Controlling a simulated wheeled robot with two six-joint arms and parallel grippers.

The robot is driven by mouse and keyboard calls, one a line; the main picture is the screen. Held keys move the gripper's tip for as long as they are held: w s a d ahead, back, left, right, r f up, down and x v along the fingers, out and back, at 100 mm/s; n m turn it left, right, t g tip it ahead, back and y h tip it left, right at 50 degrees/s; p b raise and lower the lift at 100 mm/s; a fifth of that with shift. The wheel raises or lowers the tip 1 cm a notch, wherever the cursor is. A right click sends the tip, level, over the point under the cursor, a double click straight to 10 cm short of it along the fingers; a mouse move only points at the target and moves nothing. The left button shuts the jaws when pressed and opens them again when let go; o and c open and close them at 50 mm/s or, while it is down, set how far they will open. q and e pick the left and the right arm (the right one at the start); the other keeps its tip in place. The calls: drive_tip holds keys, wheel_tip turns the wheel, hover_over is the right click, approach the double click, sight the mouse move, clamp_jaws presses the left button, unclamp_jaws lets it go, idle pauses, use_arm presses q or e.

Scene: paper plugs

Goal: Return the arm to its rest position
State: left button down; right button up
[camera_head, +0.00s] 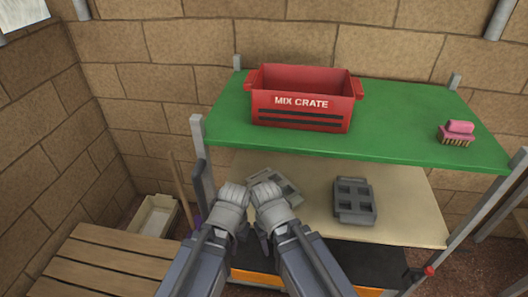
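My two arms come in from the bottom and lie close together, left of the middle. My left gripper (233,193) and my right gripper (264,191) are side by side in front of the lower shelf's left part. Their fingertips are not clear, so I cannot tell whether they are open or shut. A grey tray with square cells (289,187) lies on the lower shelf just beyond my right gripper, partly hidden by it. I cannot tell whether they touch.
A red mix crate (303,113) and a pink brush (457,133) stand on the green top shelf (400,120). Another grey celled tray (354,201) lies on the lower beige shelf (412,210). A slatted wooden bench (105,262) and a pale bin (152,216) are at left.

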wheel_tip(320, 180, up, 14)
drive_tip(key=p, duration=1.3)
drive_tip(key=shift+r, duration=0.1)
